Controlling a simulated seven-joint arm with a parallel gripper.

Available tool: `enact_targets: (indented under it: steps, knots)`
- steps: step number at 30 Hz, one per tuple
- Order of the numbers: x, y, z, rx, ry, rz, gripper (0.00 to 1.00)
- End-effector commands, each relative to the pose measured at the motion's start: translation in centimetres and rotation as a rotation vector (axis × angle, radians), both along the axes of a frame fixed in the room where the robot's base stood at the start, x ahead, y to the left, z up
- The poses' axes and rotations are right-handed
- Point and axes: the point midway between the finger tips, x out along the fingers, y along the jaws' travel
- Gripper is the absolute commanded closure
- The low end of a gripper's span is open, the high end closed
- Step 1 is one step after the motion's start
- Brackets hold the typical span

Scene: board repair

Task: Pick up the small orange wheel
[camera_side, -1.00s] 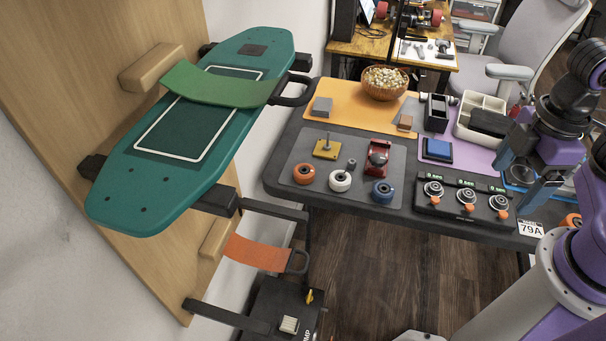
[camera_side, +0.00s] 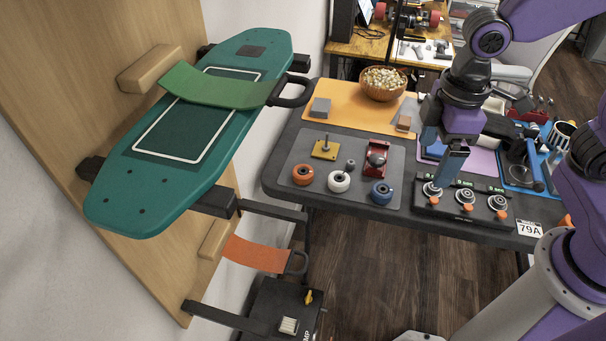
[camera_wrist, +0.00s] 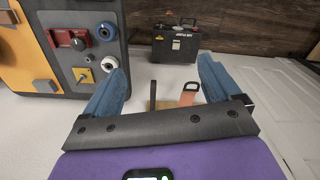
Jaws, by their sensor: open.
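The small orange wheel (camera_side: 302,174) stands at the front left of the grey mat (camera_side: 292,156) in the side view. It has a dark centre. A white wheel (camera_side: 339,181) and a blue wheel (camera_side: 381,192) stand to its right. My gripper (camera_side: 442,176) has blue fingers and appears above the left end of the dial panel, right of the wheels. In the wrist view my gripper (camera_wrist: 165,88) is open with its fingers well apart and nothing held between them. The white wheel (camera_wrist: 110,63) and blue wheel (camera_wrist: 106,33) show there; I cannot make out the orange wheel.
A yellow truck base (camera_side: 326,148) and a red holder (camera_side: 377,158) stand behind the wheels. The dial panel (camera_side: 466,204) is at the table's front edge. A teal deck (camera_side: 190,130) hangs on the left wall.

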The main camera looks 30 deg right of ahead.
Motion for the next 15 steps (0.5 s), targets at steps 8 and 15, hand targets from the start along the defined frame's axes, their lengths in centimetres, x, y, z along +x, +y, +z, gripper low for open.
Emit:
enact_targets:
  steps: [8,15]
  knots:
    - [9.1,4.9,-1.5,-0.008,0.005,-0.047,0.1]
    - [16.7,7.5,-3.9,-0.012,0.007,-0.086,0.1]
